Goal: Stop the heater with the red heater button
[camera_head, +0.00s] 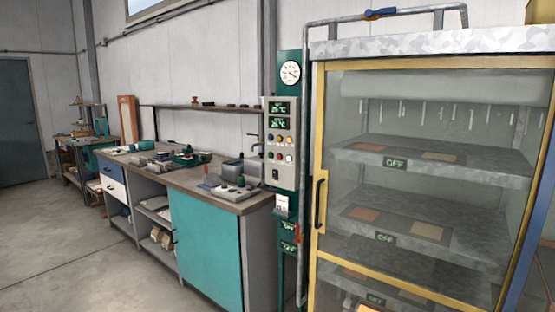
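A grey control panel (266,170) is mounted on a teal post (284,203), left of a glass-fronted cabinet (320,150). At least one button in these rows looks red, but the labels are too small to read, so I cannot tell which is the heater button. A dark switch (275,174) sits below the buttons. A round gauge (290,72) is above the panel. Neither of my grippers is in view.
The cabinet has a yellow door frame, a dark handle (320,203) and shelves with "OFF" signs (395,163). A workbench (205,240) with tools on top stands left of the panel. Concrete floor (60,250) is clear at the left. A pipe (304,150) runs beside the post.

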